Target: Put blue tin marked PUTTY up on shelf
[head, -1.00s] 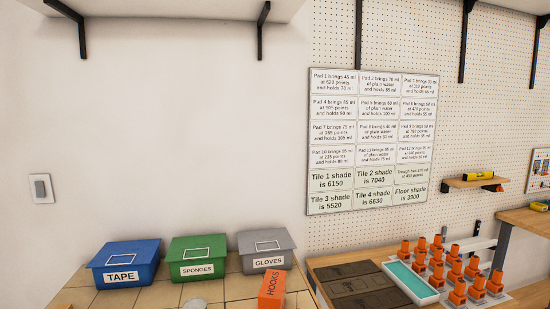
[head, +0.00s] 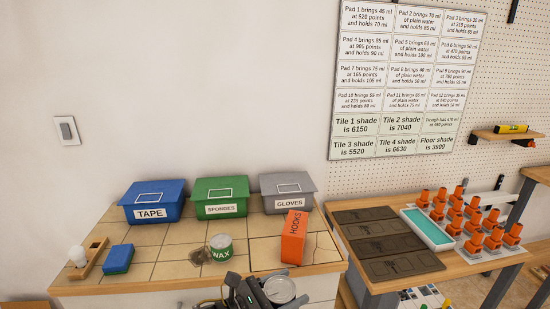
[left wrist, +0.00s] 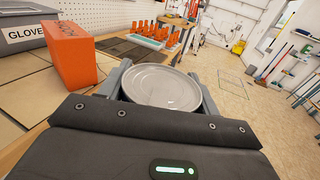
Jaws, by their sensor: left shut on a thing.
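A round tin with a silver lid (head: 279,290) is at the bottom of the head view, in front of the counter edge. My left gripper (head: 275,296) is shut on it, and the lid also shows between the fingers in the left wrist view (left wrist: 160,86). The tin's side is hidden, so its colour and marking cannot be read. A small wooden shelf (head: 490,136) on the pegboard at the right carries a yellow level. My right gripper is not in view.
The tiled counter (head: 175,262) holds TAPE (head: 152,203), SPONGES (head: 220,198) and GLOVES (head: 287,193) bins, an orange HOOKS box (head: 294,238), a green WAX tin (head: 221,250) and a blue block (head: 118,259). Orange pieces (head: 480,237) crowd the right bench.

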